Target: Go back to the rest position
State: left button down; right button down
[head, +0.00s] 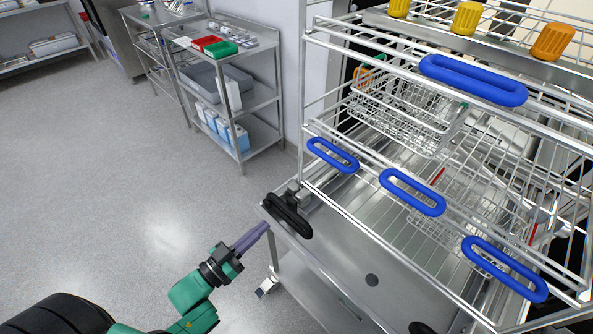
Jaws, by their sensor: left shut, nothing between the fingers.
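My left gripper (252,236) is at the lower middle of the head view, at the end of the green arm that comes in from the lower left. Its purple fingers are shut and hold nothing. The fingertips are near the left edge of the steel trolley (335,220), just left of a black handle (290,215); whether they touch the trolley I cannot tell. My right gripper does not show in this view.
A wire rack (365,225) with blue oval handles (412,192) and wire baskets (400,115) stands on the trolley at the right. A steel shelf cart (262,88) with red and green trays (220,48) stands at the back. The grey floor at the left is clear.

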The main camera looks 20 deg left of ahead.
pick_arm(q)
jog(key=s+a+f+n+g+y, duration=0.1)
jog(key=s+a+f+g+y, duration=0.2)
jog(key=f, duration=0.6)
jog(key=s+a+f+n+g+y, duration=0.1)
jog(key=s+a+f+g+y, duration=0.15)
jog(key=f, duration=0.75)
jog(key=s+a+f+g+y, duration=0.2)
jog(key=s+a+f+y, duration=0.1)
jog(key=f, duration=0.6)
jog(key=s+d+f+g, duration=0.1)
jog(key=s+f+g, duration=0.3)
jog(key=s, duration=0.5)
jog(key=s+d+f+g+y, duration=0.1)
jog(key=s+f+g, duration=0.3)
jog(key=s+f, duration=0.4)
jog(key=shift+s, duration=1.15)
jog(key=shift+g, duration=0.25)
